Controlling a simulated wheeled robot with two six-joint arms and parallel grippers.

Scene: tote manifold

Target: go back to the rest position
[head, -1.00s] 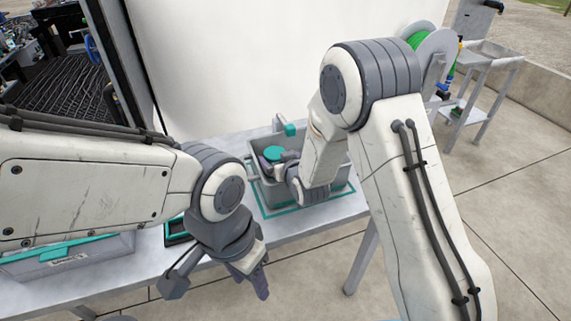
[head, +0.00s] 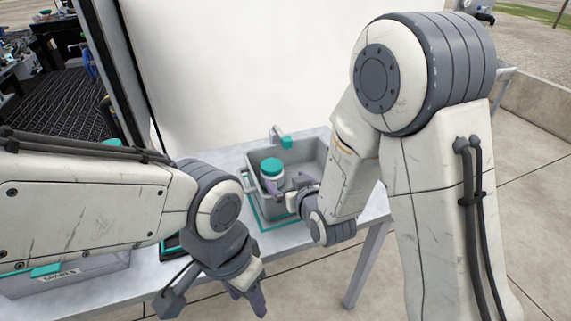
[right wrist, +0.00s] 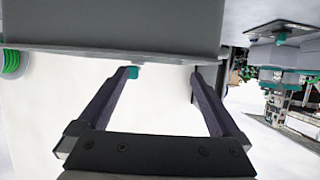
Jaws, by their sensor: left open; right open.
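My left gripper (head: 255,295) hangs open and empty in front of the table's near edge. My right gripper (head: 290,192) is at the near side of the grey tote (head: 312,152), partly hidden by its own wrist. In the right wrist view its two dark fingers (right wrist: 163,75) are wide apart with nothing held between them. A white jar with a teal lid (head: 271,168) stands upright in the tote, just beyond the right fingers. Whether a finger touches the jar cannot be told.
The tote stands on a grey table (head: 345,225) inside a teal outline. A small teal-tipped fitting (head: 286,142) rises at the tote's back. A clear bin with a teal latch (head: 70,280) is at the left, partly behind my left arm. A white panel (head: 240,70) stands behind.

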